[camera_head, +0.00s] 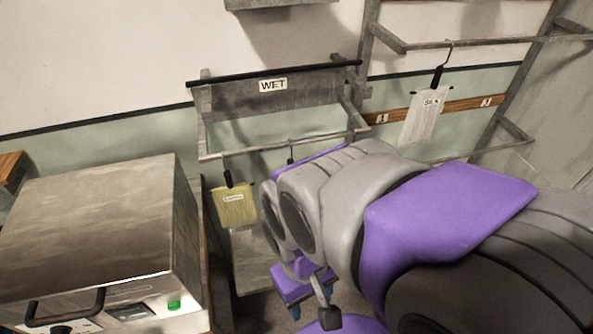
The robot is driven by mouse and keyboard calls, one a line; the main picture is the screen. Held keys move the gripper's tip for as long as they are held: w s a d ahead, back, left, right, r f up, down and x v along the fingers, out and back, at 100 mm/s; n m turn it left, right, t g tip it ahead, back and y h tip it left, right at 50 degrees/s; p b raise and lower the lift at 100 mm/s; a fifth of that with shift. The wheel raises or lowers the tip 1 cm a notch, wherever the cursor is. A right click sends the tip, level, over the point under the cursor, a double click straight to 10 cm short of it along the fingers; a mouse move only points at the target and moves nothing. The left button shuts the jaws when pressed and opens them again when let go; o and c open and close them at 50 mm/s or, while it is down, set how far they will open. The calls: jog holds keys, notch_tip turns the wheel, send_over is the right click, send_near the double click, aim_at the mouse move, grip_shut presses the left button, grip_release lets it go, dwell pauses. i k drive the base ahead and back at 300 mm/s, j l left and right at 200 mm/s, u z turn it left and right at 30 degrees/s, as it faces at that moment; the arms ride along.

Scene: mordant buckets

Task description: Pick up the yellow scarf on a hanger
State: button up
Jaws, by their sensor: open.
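The yellow scarf (236,210) hangs flat from a hanger (228,178) with a dark grip and a thin hook. The hook is over the front rail (270,147) of the rack marked WET. A small white label is on the scarf; its text is too small to read. My arm fills the lower right, and its near joint is just right of the scarf. My gripper (308,288) shows only partly, below the arm and lower right of the scarf. It is open and apart from the scarf. Most of it is hidden.
A metal box appliance (95,235) with a handle and green button stands close at the left. A second hanger hook (290,152) on the rail is mostly hidden behind my arm. A pale cloth (420,122) hangs from another rail (500,40) at the upper right.

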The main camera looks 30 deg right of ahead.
aim_at(235, 204)
jog(key=z, duration=1.95)
jog(key=i+l, duration=0.3)
jog(key=i+l+u, duration=0.1)
jog(key=u, duration=0.25)
jog(key=i+l+u, duration=0.1)
jog(key=l+u, duration=0.2)
jog(key=i+l+u, duration=0.1)
jog(key=u, duration=0.25)
jog(key=l+u, duration=0.1)
jog(key=u, duration=0.5)
